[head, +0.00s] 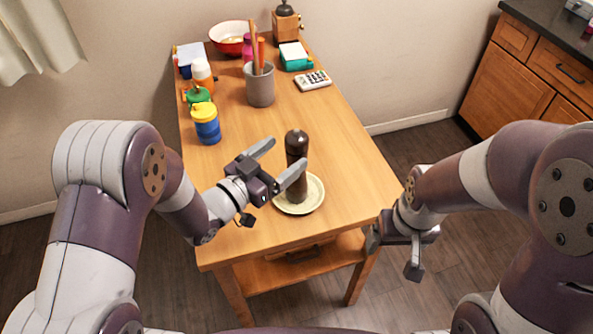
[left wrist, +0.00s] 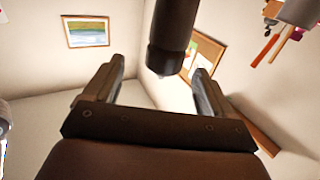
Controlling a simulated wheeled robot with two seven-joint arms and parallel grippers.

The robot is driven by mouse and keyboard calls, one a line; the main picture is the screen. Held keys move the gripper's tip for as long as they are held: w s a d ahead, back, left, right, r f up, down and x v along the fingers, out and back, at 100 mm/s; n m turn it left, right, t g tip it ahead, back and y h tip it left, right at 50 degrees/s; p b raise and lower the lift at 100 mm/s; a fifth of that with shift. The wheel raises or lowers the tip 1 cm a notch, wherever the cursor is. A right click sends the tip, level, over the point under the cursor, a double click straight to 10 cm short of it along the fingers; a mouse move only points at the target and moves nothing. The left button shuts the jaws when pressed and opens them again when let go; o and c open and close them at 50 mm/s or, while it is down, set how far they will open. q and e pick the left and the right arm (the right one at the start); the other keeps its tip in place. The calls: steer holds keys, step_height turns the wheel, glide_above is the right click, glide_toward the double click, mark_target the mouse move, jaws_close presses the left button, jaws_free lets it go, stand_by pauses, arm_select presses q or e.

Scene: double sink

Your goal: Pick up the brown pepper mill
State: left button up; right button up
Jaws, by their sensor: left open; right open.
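The brown pepper mill (head: 296,160) stands upright on a pale yellow plate (head: 312,200) near the front of the wooden table. My left gripper (head: 281,162) is open beside the mill, just to its left in the head view. In the left wrist view, the dark mill (left wrist: 172,40) hangs into the picture from the top, between the line of the two open fingers (left wrist: 163,90). I cannot tell whether a finger touches it. My right gripper (head: 392,250) is open and empty, off the table's right front corner.
A blue and yellow bottle (head: 207,128), a green-topped container (head: 198,97), an orange and white bottle (head: 203,75) and a grey utensil cup (head: 260,88) stand behind on the left. A white remote-like item (head: 314,81) lies at the back right. The table's right middle is clear.

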mark_target(302, 137)
arm_select(q)
steer(key=p+x, duration=0.1)
steer(key=x, duration=0.5)
steer(key=shift+w+p, duration=0.3)
steer(key=shift+w, duration=0.15)
steer(key=shift+w+d+f, duration=0.2)
steer(key=shift+w+d, duration=0.1)
steer(key=shift+w, duration=0.1)
steer(key=shift+s, duration=0.1)
steer(key=c, duration=0.8)
steer(key=shift+r, duration=0.1)
jaws_close()
